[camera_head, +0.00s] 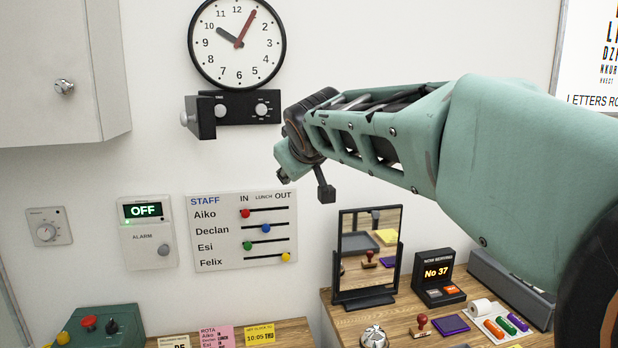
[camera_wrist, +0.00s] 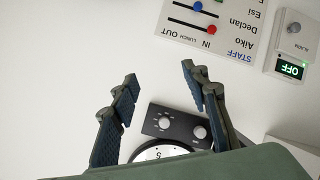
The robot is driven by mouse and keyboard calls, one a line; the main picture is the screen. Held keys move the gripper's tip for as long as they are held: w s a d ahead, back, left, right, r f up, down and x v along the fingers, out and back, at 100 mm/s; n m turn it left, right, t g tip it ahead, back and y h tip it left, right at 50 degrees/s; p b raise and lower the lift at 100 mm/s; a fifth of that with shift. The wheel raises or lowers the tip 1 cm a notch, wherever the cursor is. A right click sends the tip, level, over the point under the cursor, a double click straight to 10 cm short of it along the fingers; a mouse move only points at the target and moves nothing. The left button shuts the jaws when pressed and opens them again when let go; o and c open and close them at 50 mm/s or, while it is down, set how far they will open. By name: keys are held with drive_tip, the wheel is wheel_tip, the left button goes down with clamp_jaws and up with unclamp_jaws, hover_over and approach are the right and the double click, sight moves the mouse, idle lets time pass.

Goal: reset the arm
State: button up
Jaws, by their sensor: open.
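My gripper (camera_wrist: 159,78) is open and empty in the wrist view, its two dark fingers spread apart with bare white wall between their tips. In the head view my arm reaches in from the right and ends in front of the wall, below and right of the clock control box (camera_head: 232,114). The fingers are hard to make out there. The box also shows upside down in the wrist view (camera_wrist: 170,126), behind the fingers.
A round clock (camera_head: 238,43) hangs above the box. A staff board (camera_head: 242,231) and an alarm panel reading OFF (camera_head: 148,233) are on the wall below. A mirror (camera_head: 367,256) and number display (camera_head: 438,277) stand on the right desk. A cabinet (camera_head: 62,75) is upper left.

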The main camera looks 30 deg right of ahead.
drive_tip(key=shift+s+a, duration=0.1)
drive_tip(key=shift+s, duration=0.3)
drive_tip(key=shift+w, duration=0.1)
drive_tip(key=s+a+f+m+g+y, duration=0.1)
drive_tip(key=s+a+f+g+y, duration=0.4)
drive_tip(key=s+a+f, duration=1.6)
drive_tip(key=s+f+g, duration=0.1)
drive_tip(key=s+f, duration=0.1)
drive_tip(key=s, duration=0.1)
drive_tip(key=shift+s+m, duration=0.15)
drive_tip(key=shift+m, duration=0.25)
drive_tip(key=shift+a, duration=0.1)
drive_tip(key=shift+c, duration=0.3)
